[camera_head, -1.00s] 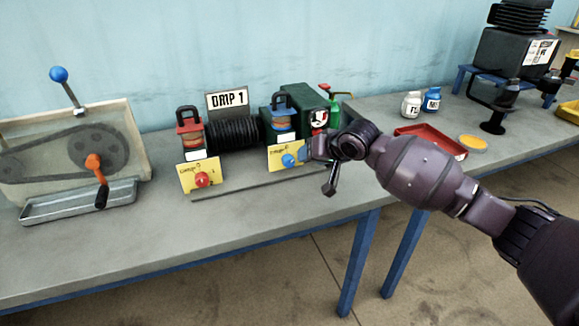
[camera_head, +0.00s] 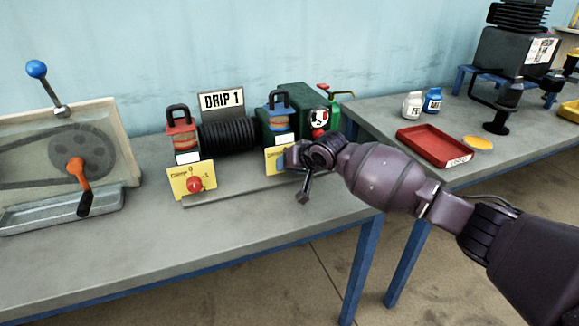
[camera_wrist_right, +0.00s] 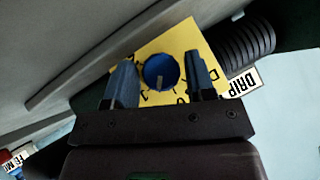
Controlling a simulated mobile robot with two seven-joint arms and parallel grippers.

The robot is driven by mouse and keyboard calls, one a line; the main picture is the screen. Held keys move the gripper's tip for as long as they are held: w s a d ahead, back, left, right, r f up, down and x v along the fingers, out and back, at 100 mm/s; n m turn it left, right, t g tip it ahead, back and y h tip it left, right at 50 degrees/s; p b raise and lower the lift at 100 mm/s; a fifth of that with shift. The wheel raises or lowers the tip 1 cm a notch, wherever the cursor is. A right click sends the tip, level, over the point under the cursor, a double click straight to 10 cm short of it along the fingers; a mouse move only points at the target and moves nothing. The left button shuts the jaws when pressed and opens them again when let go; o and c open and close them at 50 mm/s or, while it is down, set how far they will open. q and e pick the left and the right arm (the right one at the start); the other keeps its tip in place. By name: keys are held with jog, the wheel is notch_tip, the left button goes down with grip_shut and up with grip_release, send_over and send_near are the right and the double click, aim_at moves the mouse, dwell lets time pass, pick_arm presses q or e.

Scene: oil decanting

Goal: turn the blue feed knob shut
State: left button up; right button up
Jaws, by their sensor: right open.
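The blue feed knob (camera_wrist_right: 160,72) sits on a yellow dial plate (camera_wrist_right: 186,38) in the right wrist view, with a pale pointer mark on its face. My right gripper (camera_wrist_right: 160,80) is open, with one finger on each side of the knob and a gap showing on both sides. In the head view the gripper (camera_head: 290,158) is in front of the yellow plate (camera_head: 272,160) below the blue-topped feeder (camera_head: 279,124) and hides the knob. My left gripper is not in view.
A red knob (camera_head: 194,184) on another yellow plate stands to the left, with the DRIP 1 sign (camera_head: 221,101) and black coil (camera_head: 228,136) behind. A red tray (camera_head: 436,147) and two small bottles (camera_head: 412,105) stand on the right table.

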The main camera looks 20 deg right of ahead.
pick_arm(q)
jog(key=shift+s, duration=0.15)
pick_arm(e)
jog(key=shift+r, duration=0.1)
